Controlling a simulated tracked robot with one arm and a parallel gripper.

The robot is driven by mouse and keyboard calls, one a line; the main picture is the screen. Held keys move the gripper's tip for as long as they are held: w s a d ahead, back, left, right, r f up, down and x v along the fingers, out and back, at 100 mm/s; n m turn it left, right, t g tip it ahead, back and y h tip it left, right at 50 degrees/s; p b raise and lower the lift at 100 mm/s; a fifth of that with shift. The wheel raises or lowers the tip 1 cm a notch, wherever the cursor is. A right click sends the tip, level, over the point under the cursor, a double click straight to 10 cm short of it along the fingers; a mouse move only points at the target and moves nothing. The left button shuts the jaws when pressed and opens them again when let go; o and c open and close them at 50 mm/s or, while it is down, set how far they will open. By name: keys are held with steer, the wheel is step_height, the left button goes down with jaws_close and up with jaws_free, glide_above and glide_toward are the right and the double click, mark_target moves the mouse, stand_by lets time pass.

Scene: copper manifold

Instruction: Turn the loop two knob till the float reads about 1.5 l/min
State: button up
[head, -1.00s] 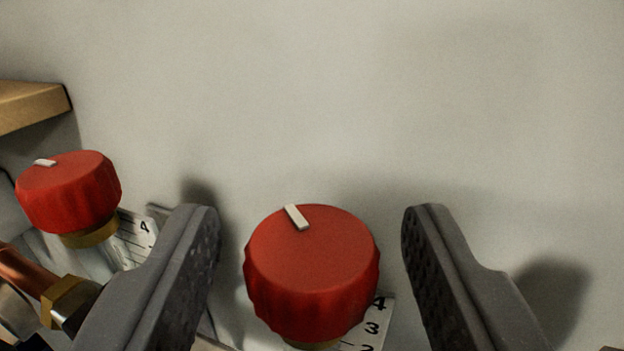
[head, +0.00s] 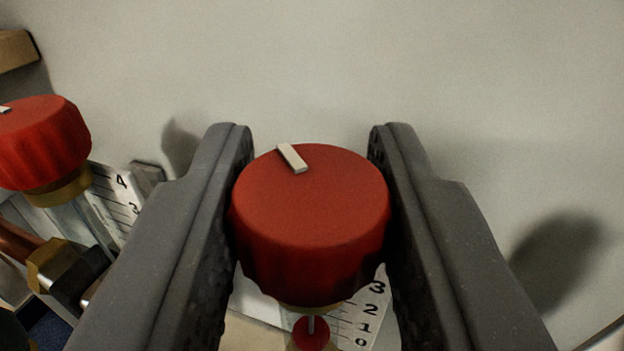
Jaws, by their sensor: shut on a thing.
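A red ridged knob (head: 312,220) with a white pointer mark stands in the middle of the head view. The mark points up and slightly left. My gripper (head: 309,190) is shut on this knob, one finger on each side. Below the knob is a white scale (head: 370,312) with the figures 3, 2, 1 and 0. A red float (head: 311,333) sits low beside the scale, about level with the 0 to 1 marks. Its exact reading is hard to tell, as the frame's bottom edge is close. I cannot tell the loop number from this view.
A second red knob (head: 42,145) stands at the left with its own scale (head: 112,195). A brass fitting (head: 52,265) and copper pipe (head: 25,242) are below it. A tan block (head: 15,50) is at the upper left. The pale wall (head: 450,70) behind is clear.

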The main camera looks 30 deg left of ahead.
steer(key=shift+r, duration=0.1)
stand_by(0.4)
steer(key=o, duration=0.9)
steer(key=shift+o, duration=0.2)
steer(key=p+v, duration=0.2)
steer(key=v, duration=1.1)
steer(key=shift+s+p, duration=0.3)
steer(key=shift+s, duration=0.1)
steer(key=shift+d, duration=0.1)
